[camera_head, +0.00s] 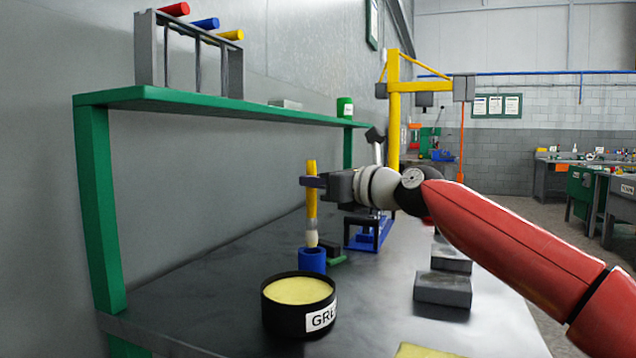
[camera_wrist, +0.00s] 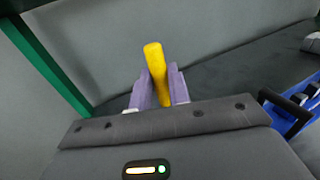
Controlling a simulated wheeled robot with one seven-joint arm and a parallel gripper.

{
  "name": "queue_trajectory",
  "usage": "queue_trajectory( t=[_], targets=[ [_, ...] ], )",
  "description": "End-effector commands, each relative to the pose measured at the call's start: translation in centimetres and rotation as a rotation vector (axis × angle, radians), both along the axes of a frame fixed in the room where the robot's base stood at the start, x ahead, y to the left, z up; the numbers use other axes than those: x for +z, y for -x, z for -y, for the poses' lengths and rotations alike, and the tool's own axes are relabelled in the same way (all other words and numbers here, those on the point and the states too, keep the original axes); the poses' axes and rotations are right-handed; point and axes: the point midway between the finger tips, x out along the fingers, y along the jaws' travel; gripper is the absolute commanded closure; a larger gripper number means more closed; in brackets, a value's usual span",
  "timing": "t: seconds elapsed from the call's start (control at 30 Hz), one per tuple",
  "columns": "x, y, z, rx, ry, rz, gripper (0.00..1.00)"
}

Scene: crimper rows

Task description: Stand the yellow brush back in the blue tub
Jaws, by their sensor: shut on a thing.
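The yellow brush (camera_head: 311,205) is upright, bristles down, with a pale ferrule and tip at its lower end. My gripper (camera_head: 313,182) is shut on its handle, and the handle also shows between the fingers in the wrist view (camera_wrist: 155,72). The blue tub (camera_head: 312,262) stands on the bench directly below the brush, behind the black grease tin. The brush tip appears just above or at the tub's rim; I cannot tell whether it is inside. The tub's inside is hidden.
A black tin of yellow grease (camera_head: 299,300) stands in front of the tub. A blue crimper-like tool (camera_head: 371,232) is behind to the right. Grey blocks (camera_head: 443,289) lie at the right. A green shelf (camera_head: 215,104) runs above along the wall.

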Motion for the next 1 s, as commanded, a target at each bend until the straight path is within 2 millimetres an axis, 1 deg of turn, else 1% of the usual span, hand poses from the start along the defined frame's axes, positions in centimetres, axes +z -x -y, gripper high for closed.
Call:
queue_trajectory(
  t=[0.73,1.0],
  targets=[
    [-0.03,-0.07,0.1,-0.001,0.0,0.0,1.0],
    [-0.71,-0.05,0.08,0.0,-0.001,-0.001,1.0]
  ],
)
